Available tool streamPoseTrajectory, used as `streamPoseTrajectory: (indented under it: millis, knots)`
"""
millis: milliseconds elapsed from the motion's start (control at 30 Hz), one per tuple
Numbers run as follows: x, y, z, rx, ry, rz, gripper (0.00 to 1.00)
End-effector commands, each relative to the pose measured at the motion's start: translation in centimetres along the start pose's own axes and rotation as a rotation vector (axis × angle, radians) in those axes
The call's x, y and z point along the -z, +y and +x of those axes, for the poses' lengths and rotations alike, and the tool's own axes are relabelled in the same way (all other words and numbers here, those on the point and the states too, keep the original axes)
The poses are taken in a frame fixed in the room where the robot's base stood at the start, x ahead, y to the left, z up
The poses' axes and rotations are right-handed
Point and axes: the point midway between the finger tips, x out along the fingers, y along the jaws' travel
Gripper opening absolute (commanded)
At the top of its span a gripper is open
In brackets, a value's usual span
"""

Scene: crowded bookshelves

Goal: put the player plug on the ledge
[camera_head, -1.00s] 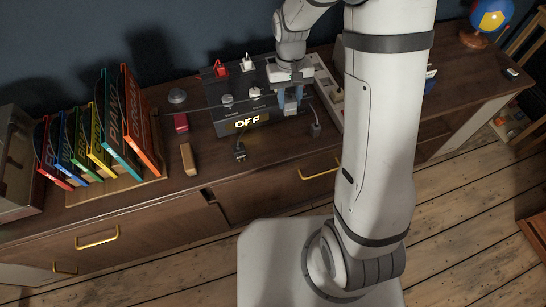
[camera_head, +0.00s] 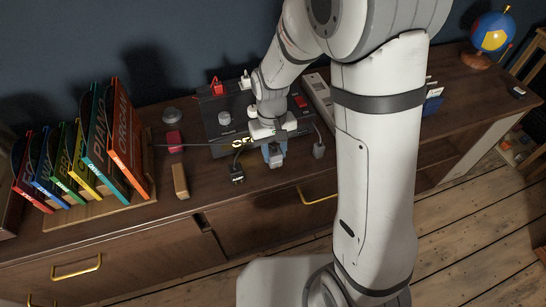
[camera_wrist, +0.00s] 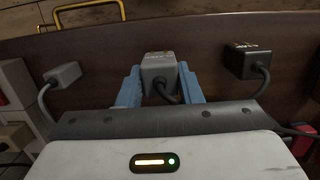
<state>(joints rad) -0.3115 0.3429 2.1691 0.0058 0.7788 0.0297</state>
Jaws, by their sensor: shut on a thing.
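My gripper (camera_wrist: 160,90) has its two blue fingers closed on a grey plug (camera_wrist: 158,68) with a dark cord and a small label I cannot read for certain. In the head view my gripper (camera_head: 273,150) holds this plug (camera_head: 277,160) just in front of the black box (camera_head: 222,133), over the cabinet top. A black labelled plug (camera_wrist: 245,60) is to the right in the wrist view; it is left of my gripper in the head view (camera_head: 237,174). Another grey plug (camera_wrist: 62,75) lies on the other side (camera_head: 318,151). I cannot make out which surface is the ledge.
Upright books (camera_head: 127,140) stand in a rack at the left. A red block (camera_head: 174,141) and a tan block (camera_head: 180,181) lie beside it. A red plug (camera_head: 217,87) and a white plug (camera_head: 245,81) stand on the box. A globe (camera_head: 492,33) is far right.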

Motion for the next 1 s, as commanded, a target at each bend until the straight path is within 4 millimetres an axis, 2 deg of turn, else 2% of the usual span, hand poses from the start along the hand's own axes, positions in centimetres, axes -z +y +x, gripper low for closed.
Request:
streamPoseTrajectory:
  millis: [33,133,533,567,600,800,1000]
  knots:
    - [0.1,0.0,1.0,0.000,-0.005,0.000,0.09]
    - [0.3,0.0,2.3,0.000,-0.005,0.000,0.09]
    - [0.4,-0.1,3.0,0.000,-0.001,-0.001,0.09]
    - [0.4,-0.1,2.8,0.000,-0.001,-0.001,0.35]
    - [0.4,-0.1,2.8,0.000,-0.001,-0.001,0.38]
    - [0.4,-0.1,2.8,0.000,-0.001,-0.002,0.54]
    - [0.4,-0.1,2.8,0.000,-0.001,-0.002,0.54]
